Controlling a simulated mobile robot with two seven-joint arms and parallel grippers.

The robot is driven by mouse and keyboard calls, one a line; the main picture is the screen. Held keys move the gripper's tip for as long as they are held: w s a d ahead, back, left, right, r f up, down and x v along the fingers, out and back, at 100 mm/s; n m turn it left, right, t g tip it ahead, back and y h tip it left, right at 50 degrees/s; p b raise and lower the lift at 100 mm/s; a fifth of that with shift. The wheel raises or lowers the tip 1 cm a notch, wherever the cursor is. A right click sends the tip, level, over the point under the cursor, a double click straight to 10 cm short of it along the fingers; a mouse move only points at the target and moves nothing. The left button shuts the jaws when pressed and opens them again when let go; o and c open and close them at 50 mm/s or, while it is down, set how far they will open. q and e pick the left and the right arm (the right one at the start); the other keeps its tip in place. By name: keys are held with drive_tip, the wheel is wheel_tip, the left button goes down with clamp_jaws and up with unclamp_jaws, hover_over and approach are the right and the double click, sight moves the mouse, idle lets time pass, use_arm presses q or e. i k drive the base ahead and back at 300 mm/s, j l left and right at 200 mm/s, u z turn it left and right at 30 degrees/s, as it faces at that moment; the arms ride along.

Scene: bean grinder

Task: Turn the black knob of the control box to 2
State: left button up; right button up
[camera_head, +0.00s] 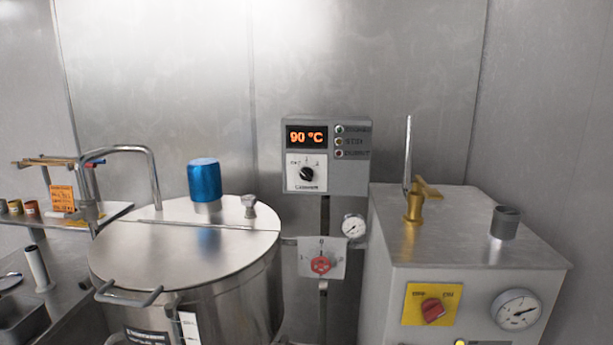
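The grey control box (363,183) is mounted upright in the middle of the view, against the metal wall. Its orange display (306,137) reads 90 °C. The black knob (306,174) sits on a white dial plate below the display. Its pointer seems to lean to the upper left, but the dial marks are too small to read. Three small indicator lamps (339,142) run down the box's right side. Neither of my grippers shows in the head view.
A large steel vessel (190,255) with a handled lid and blue cap (204,179) stands left. A grey machine (470,235) with a brass valve (415,205) and red switch (433,309) stands right. Below the box are a red knob (320,265) and a gauge (354,227).

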sight(305, 174)
drive_tip(key=i+j, duration=0.2)
drive_tip(key=j, duration=0.2)
drive_tip(key=i+j, duration=0.2)
drive_tip(key=j, duration=0.2)
drive_tip(key=i+j, duration=0.2)
drive_tip(key=j, duration=0.2)
drive_tip(key=i+j+z, duration=0.1)
drive_tip(key=j, duration=0.25)
drive_tip(key=i, duration=0.1)
